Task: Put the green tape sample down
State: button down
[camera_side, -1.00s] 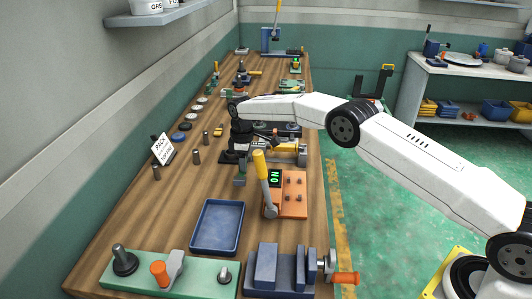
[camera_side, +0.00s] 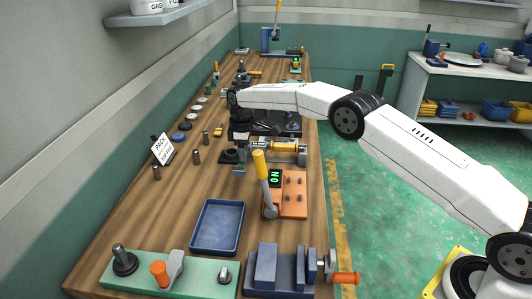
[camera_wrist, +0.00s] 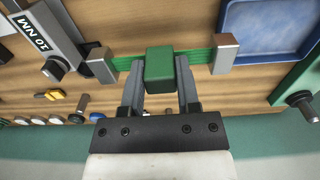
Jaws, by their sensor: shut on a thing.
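My gripper (camera_wrist: 160,84) is shut on a green block (camera_wrist: 160,64), with one dark finger on each side. A flat green strip (camera_wrist: 198,57) runs sideways behind the block, between a grey metal piece on the left (camera_wrist: 101,66) and another on the right (camera_wrist: 225,53). I take the block and strip to be the green tape sample, but I cannot tell whether the metal pieces belong to it. In the side view my gripper (camera_side: 239,168) points down over the bench, behind the blue tray. The sample is too small there to tell whether it touches anything.
An empty blue tray (camera_side: 204,247) lies in front of my gripper in the side view. An orange fixture (camera_side: 293,204) with a yellow-handled lever (camera_side: 261,165) stands close on the right. Several dark posts and a white sign (camera_side: 162,148) line the left side.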

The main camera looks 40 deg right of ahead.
jog(key=shift+d, duration=0.1)
jog(key=s+d+r, duration=0.1)
jog(key=s+d, duration=0.1)
jog(key=s, duration=0.7)
jog(key=s+d+r, duration=0.2)
jog(key=s+d, duration=0.1)
jog(key=s, duration=0.5)
jog(key=s+d+r, duration=0.1)
jog(key=s+d, duration=0.2)
jog(key=s, duration=0.6)
jog(key=shift+s+d+r, duration=0.15)
jog(key=shift+s+r, duration=0.2)
jog(key=w+f, duration=0.2)
jog(key=w, duration=0.2)
jog(key=w+d+f, duration=0.1)
jog(key=w+f, duration=0.2)
jog(key=w, duration=0.1)
jog(key=w+f, duration=0.3)
jog(key=w, duration=0.1)
jog(key=shift+w+d+f, duration=0.15)
jog(key=shift+w, duration=0.1)
jog(key=shift+w+f, duration=0.45)
jog(key=shift+f, duration=0.1)
